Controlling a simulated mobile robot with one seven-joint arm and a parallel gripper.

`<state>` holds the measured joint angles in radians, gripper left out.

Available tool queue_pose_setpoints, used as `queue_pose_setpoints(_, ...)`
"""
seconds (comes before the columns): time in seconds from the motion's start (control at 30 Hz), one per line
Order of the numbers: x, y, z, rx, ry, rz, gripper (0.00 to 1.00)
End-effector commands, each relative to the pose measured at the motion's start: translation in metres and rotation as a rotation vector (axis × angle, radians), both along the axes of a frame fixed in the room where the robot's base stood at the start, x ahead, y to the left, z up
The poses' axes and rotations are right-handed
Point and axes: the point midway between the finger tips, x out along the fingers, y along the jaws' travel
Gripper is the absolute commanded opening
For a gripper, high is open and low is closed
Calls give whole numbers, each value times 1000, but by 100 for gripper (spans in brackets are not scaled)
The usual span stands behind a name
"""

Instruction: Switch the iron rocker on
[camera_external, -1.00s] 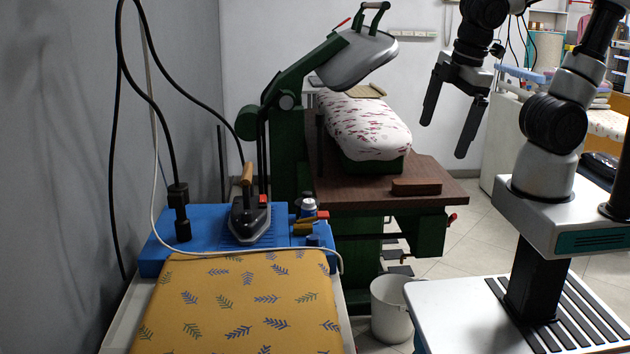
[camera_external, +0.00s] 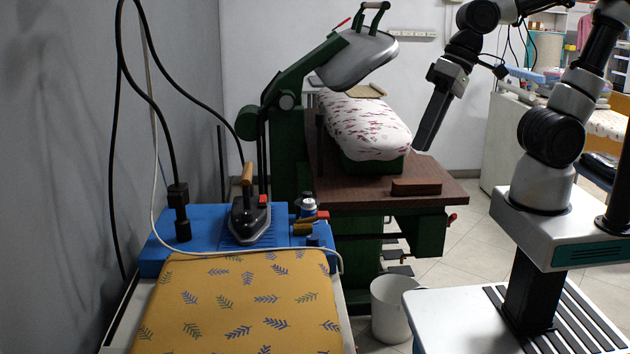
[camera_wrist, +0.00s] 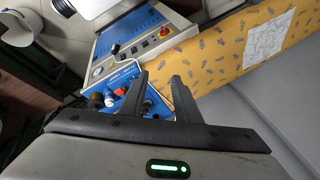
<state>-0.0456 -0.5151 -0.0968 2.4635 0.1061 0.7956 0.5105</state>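My gripper (camera_external: 431,128) hangs empty in the air at the right in the external view, clear of the blue iron station (camera_external: 207,243). In the wrist view its two dark fingers (camera_wrist: 161,78) stand apart with a gap between them. The iron (camera_external: 248,220), with a wooden handle, rests on the station. In the wrist view, a blue control panel (camera_wrist: 127,32) in a pale frame carries dark switches, a red button (camera_wrist: 164,31) and a gauge. A smaller blue lettered face (camera_wrist: 122,74) is below it, partly behind a finger. I cannot tell which part is the iron rocker or its position.
A yellow leaf-print board (camera_external: 238,305) lies in front of the station. A green press (camera_external: 288,150) with a brown table (camera_external: 350,192) stands behind. A white bucket (camera_external: 388,308) is on the floor. Black cables (camera_external: 118,150) hang at the left.

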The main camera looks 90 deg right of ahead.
Motion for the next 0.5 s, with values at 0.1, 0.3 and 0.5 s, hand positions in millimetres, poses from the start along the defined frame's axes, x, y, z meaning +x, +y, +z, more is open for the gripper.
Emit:
queue_pose_setpoints(0.1,22,0,-58,171,103,-335,9)
queue_pose_setpoints(0.3,53,-9,-142,389,255,-955,0)
queue_pose_setpoints(0.5,74,-31,-234,516,338,-1604,0)
